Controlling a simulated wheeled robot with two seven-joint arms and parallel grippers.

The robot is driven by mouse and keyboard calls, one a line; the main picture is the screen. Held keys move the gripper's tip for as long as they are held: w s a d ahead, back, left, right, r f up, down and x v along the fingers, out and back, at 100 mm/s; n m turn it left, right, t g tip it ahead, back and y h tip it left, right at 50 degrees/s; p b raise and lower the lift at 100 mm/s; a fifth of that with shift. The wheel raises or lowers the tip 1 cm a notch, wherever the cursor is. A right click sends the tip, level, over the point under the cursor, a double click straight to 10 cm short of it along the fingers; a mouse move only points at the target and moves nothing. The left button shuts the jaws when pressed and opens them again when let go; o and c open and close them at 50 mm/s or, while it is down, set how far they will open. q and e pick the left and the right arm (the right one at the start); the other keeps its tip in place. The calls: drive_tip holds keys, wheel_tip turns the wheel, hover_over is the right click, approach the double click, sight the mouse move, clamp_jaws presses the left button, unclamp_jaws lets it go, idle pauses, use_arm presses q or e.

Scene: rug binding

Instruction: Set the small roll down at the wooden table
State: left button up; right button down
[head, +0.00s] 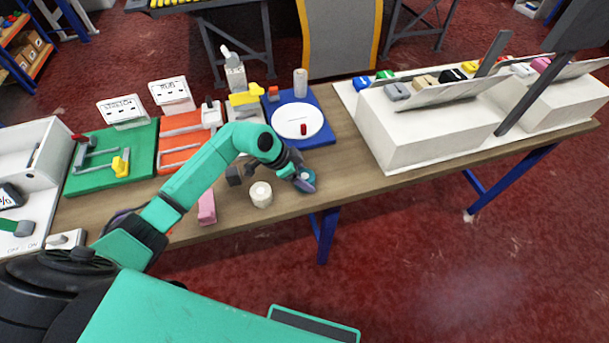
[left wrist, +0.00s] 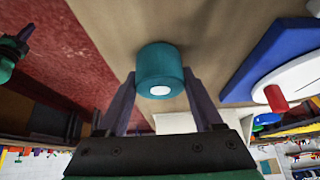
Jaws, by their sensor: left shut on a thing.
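The small roll is a teal cylinder with a white core in its end (left wrist: 160,82); in the head view it shows near the table's front edge (head: 307,177). My left gripper (head: 298,178) is shut on it, with one finger on each side in the left wrist view (left wrist: 158,92). The wooden table (head: 345,170) lies under the roll. I cannot tell whether the roll touches the tabletop.
A cream roll (head: 261,194) stands just left of my gripper, and a pink block (head: 207,207) lies farther left. A blue board (head: 318,125) with a white disc (head: 297,121) is behind. A white stepped box (head: 430,130) stands to the right. Bare wood lies between.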

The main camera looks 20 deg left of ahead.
use_arm(q)
drive_tip(key=o, duration=1.4)
drive_tip(key=shift+a+r, duration=0.1)
drive_tip(key=shift+r, duration=0.05)
drive_tip(key=b+v, duration=0.1)
drive_tip(key=v, duration=1.1)
drive_tip(key=shift+b, duration=0.3)
